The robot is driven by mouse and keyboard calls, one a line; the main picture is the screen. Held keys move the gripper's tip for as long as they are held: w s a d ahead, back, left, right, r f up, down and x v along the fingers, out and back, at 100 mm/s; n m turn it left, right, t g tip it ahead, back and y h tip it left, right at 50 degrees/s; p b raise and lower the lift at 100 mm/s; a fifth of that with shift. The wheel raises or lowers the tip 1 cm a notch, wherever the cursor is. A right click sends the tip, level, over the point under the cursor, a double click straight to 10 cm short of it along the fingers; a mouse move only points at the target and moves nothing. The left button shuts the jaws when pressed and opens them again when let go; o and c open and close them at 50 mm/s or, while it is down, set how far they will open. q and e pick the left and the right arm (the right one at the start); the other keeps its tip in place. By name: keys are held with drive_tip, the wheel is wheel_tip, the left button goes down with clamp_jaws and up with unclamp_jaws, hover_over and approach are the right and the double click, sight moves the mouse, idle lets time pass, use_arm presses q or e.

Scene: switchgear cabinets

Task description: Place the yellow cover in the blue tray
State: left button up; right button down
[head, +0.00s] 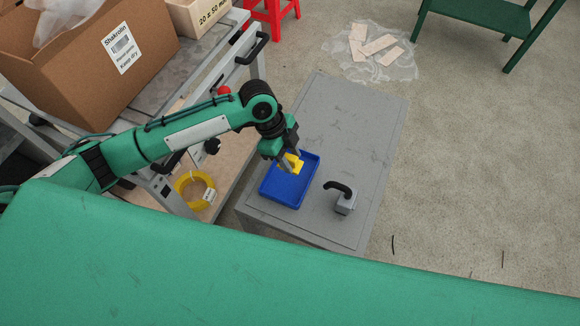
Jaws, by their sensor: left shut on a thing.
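The blue tray (273,193) lies on top of a grey bench (340,130). My left gripper (287,170) reaches down over the tray's upper left part. It is shut on the yellow cover (294,163), which shows as a small yellow piece between and beside the fingers. The cover appears within the tray's outline, near its far end. I cannot tell whether it touches the tray floor. The fingers hide part of the cover. My right gripper is not in view.
A grey device with a black curved handle (345,203) stands right of the tray. A cart (150,75) with a cardboard box (75,75) stands left, with a yellow coil (196,190) below. A red stool (272,12) and green table (490,18) stand behind. The bench's far part is clear.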

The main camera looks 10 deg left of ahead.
use_arm(q)
wheel_tip(320, 180, down, 2)
drive_tip(key=shift+f, duration=0.1)
wheel_tip(320, 180, down, 3)
drive_tip(key=shift+f, duration=0.2)
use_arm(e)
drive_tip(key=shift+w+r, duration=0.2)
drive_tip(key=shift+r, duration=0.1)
use_arm(q)
drive_tip(key=shift+f, duration=0.1)
drive_tip(key=o, duration=1)
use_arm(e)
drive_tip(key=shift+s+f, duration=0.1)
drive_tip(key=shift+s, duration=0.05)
